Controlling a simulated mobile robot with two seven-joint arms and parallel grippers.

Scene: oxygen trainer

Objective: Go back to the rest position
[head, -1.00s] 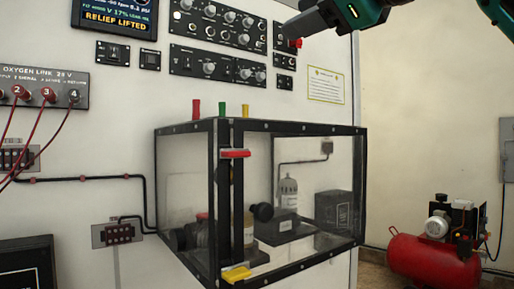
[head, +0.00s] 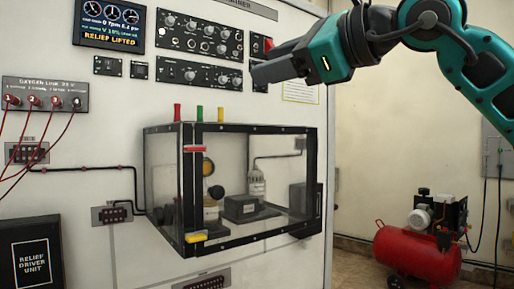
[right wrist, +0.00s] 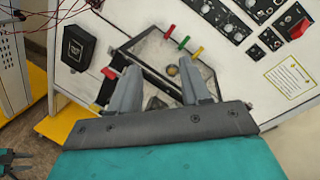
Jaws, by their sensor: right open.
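My right gripper (head: 260,72) is in front of the upper control panel in the head view, its teal arm coming in from the upper right. In the right wrist view the two grey fingers of my right gripper (right wrist: 160,76) stand apart with nothing held between them. The clear box with black edges (head: 235,185) is beyond and below the gripper, and also shows behind the fingers. Part of my left gripper (right wrist: 14,162) seems to show at the lower left corner of the right wrist view; its jaws are too cut off to judge.
A red switch (right wrist: 297,27) is on the panel near the gripper. A screen (head: 110,22) reads RELIEF LIFTED. The oxygen link box (head: 45,93) has red cables. A relief driver unit (head: 32,255) is at lower left. A red compressor (head: 418,250) stands on the right. Open space lies before the bare wall.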

